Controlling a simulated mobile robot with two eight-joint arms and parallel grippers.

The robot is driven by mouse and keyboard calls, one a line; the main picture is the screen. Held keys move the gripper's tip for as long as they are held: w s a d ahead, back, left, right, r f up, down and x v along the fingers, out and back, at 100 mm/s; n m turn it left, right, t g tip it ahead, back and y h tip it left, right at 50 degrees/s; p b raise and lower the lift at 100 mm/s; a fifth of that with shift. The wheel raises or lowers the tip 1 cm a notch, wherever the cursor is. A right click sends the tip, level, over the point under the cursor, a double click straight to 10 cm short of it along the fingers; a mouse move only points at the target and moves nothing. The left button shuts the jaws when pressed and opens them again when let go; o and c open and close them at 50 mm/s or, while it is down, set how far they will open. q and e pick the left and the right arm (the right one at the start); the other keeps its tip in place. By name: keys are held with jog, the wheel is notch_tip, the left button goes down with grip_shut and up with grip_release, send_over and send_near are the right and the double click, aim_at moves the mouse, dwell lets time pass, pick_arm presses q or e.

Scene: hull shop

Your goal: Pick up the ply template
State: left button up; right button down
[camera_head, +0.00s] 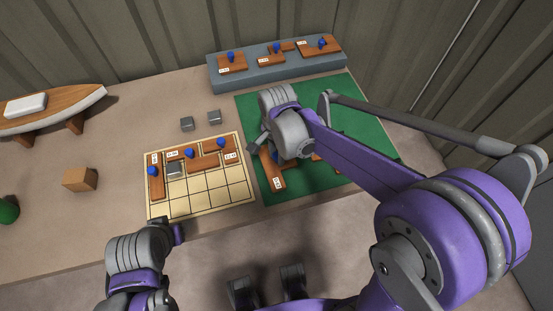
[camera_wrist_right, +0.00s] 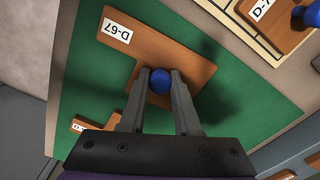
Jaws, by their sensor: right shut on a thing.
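A brown ply template (camera_wrist_right: 150,45) labelled D-67 with a blue knob (camera_wrist_right: 159,80) lies over the green mat (camera_wrist_right: 85,90) in the right wrist view. My right gripper (camera_wrist_right: 160,88) is shut on the blue knob, one finger on each side. I cannot tell whether the template touches the mat. In the head view the right gripper (camera_head: 268,142) partly hides this template (camera_head: 273,175). My left gripper (camera_head: 178,232) is at the front edge of the bench, empty as far as I see; its finger gap is not clear.
A gridded board (camera_head: 215,188) left of the mat holds several brown templates with blue knobs and a grey block. More templates sit on a grey-blue shelf (camera_head: 290,75) behind. Two grey blocks (camera_head: 187,124), a wooden block (camera_head: 80,179) and a boat model (camera_head: 50,107) stand further left.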

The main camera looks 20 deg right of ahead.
jog(key=shift+r, duration=0.1)
notch_tip(320, 180, up, 10)
jog(key=shift+f+p, duration=0.15)
jog(key=shift+p, duration=0.3)
